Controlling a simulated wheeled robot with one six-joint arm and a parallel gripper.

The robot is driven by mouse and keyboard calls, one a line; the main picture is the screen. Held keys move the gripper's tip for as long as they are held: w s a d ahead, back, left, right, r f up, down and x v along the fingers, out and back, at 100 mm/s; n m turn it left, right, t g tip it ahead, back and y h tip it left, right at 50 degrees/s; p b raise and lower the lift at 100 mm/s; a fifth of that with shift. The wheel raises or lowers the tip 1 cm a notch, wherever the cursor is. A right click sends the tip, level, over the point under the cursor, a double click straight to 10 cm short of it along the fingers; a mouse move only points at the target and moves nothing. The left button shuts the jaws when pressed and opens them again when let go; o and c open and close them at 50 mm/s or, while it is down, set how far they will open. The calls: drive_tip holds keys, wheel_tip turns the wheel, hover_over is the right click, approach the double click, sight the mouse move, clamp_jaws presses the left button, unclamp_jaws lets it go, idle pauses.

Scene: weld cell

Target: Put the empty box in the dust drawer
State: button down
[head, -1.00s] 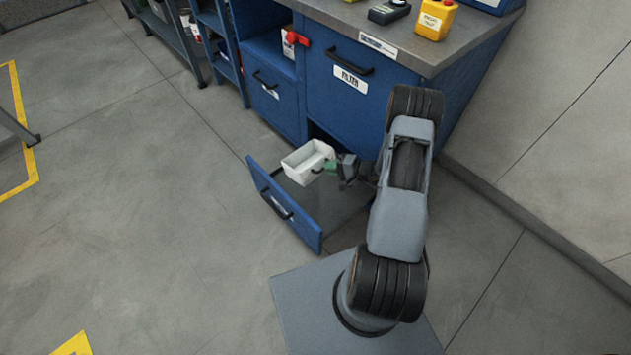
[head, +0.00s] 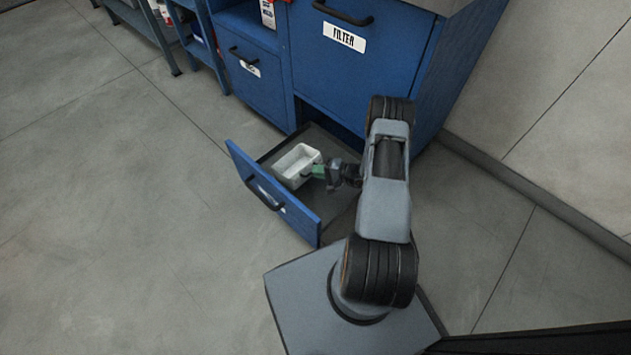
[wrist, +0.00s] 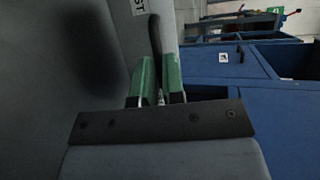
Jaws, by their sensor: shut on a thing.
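The empty box (head: 297,165) is a small white open bin. In the head view it is within the outline of the pulled-out blue drawer (head: 310,228), low over the dark drawer floor; I cannot tell whether it touches the floor. My gripper (head: 314,173) reaches in from the right, its green fingers shut on the box's near right wall. In the wrist view the green fingers (wrist: 159,82) close on a thin grey wall. A label piece reading "ST" shows at the top there. The drawer's own label is not readable in the head view.
Another shut drawer (head: 242,85) is to the left. Blue shelving (head: 190,45) stands further left. The floor (head: 120,220) left of the drawer is clear.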

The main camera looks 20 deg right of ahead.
wheel_tip(320, 180, down, 9)
drive_tip(key=b, duration=0.3)
drive_tip(key=shift+r, duration=0.2)
drive_tip(key=c, duration=1.2)
unclamp_jaws()
drive_tip(key=shift+r, duration=0.1)
drive_tip(key=p+v, duration=0.2)
drive_tip(key=v, duration=0.8)
drive_tip(key=shift+d+r+p, duration=0.15)
drive_tip(key=shift+p, duration=0.25)
drive_tip(key=shift+v, duration=0.8)
drive_tip(key=shift+s, duration=0.1)
